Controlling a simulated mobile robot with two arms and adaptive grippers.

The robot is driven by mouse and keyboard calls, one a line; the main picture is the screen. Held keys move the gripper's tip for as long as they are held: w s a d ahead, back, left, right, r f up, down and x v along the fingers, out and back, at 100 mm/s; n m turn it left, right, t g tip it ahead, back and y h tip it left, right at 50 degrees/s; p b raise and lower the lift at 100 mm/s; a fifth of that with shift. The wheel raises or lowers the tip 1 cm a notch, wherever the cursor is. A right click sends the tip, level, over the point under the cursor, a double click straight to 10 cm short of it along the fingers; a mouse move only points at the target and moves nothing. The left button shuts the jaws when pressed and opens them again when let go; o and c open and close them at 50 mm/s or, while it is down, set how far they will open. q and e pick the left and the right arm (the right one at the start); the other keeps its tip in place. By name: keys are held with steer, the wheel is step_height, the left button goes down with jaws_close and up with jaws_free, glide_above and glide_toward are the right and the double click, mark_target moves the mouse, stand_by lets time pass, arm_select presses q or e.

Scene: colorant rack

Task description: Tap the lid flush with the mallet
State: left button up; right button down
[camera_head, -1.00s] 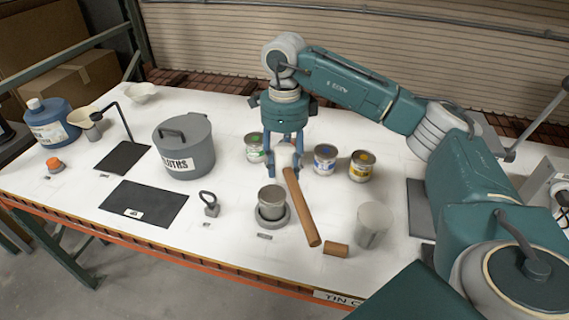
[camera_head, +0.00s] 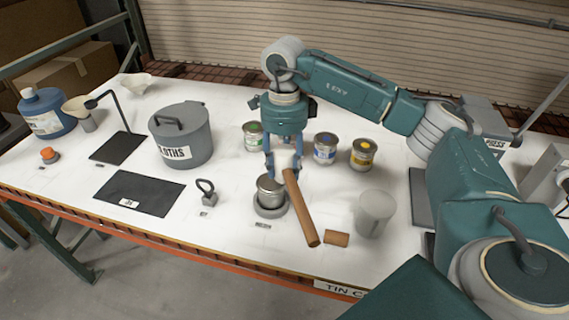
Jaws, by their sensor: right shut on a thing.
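The small metal tin (camera_head: 270,198) stands in a round grey base at the front middle of the table. Its silver lid (camera_head: 269,184) shows on top; whether it sits level or proud is too small to tell. My right gripper (camera_head: 283,173) points down just behind and above the tin, shut on the mallet. The mallet's brown handle (camera_head: 302,210) slants from the fingers toward the front right. Its head is mostly hidden by the fingers, and I cannot tell whether it touches the lid. My left gripper is out of view.
A short brown cylinder (camera_head: 338,239) and a pale grey cup (camera_head: 375,213) are right of the tin. Three colorant cans, including a yellow-labelled one (camera_head: 363,155), stand behind. A grey ring-handled weight (camera_head: 207,192), black mat (camera_head: 139,193) and cloths bin (camera_head: 184,140) are left.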

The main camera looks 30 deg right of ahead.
mark_target(285, 150)
step_height(285, 150, down, 2)
steer(key=shift+f+b, duration=0.1)
steer(key=shift+b, duration=0.4)
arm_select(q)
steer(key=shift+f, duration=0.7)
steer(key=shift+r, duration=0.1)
arm_select(e)
steer(key=shift+r, duration=0.2)
steer(key=shift+r+p, duration=0.3)
steer(key=shift+p, duration=0.15)
step_height(285, 150, up, 4)
steer(key=p, duration=0.2)
steer(key=shift+r+p, duration=0.2)
steer(key=shift+p, duration=0.2)
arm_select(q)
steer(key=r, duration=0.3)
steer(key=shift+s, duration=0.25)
arm_select(e)
steer(key=shift+f, duration=0.15)
